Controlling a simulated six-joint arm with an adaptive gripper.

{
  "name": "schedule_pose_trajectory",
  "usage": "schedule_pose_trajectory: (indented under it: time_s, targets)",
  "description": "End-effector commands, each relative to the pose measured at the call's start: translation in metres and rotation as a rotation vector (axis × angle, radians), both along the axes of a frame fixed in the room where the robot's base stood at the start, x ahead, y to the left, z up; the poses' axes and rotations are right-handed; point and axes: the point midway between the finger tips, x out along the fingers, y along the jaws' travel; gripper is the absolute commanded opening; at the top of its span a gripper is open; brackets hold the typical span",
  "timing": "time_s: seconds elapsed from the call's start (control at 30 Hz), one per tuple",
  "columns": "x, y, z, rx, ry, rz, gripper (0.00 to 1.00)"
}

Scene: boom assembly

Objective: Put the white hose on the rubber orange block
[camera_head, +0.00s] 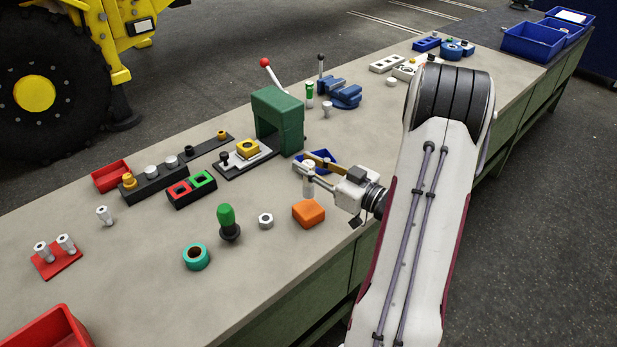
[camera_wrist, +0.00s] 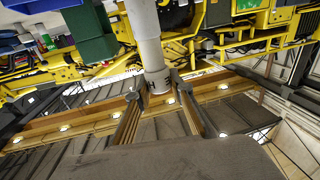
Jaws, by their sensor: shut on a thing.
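The rubber orange block (camera_head: 308,213) lies on the bench near its front edge. The white hose (camera_head: 308,187) is a pale cylinder held roughly upright in my gripper (camera_head: 305,163), just behind the orange block in the picture. My gripper is shut on it, with the fingers pointing left. In the wrist view the hose (camera_wrist: 147,35) runs up from between the fingertips of my gripper (camera_wrist: 158,84). The orange block is not visible in the wrist view. I cannot tell how far the hose's lower end is above the bench.
A green block frame (camera_head: 279,118) stands behind my gripper, and a small blue bin (camera_head: 325,160) sits close by. A white nut (camera_head: 265,220), a green-topped plug (camera_head: 227,220) and a teal ring (camera_head: 196,257) lie left of the orange block. Bare bench lies in front of them.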

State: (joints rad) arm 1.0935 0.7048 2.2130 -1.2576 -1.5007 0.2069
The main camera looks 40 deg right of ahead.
Motion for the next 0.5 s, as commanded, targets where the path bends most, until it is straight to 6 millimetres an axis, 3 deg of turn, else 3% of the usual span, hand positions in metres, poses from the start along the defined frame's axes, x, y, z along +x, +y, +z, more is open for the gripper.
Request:
schedule_pose_trajectory:
  time_s: [0.17, 0.5]
  targets:
    - [0.000, 0.000, -0.003, 0.001, -0.001, 0.000, 0.00]
    - [0.000, 0.000, -0.031, 0.002, -0.001, -0.001, 0.00]
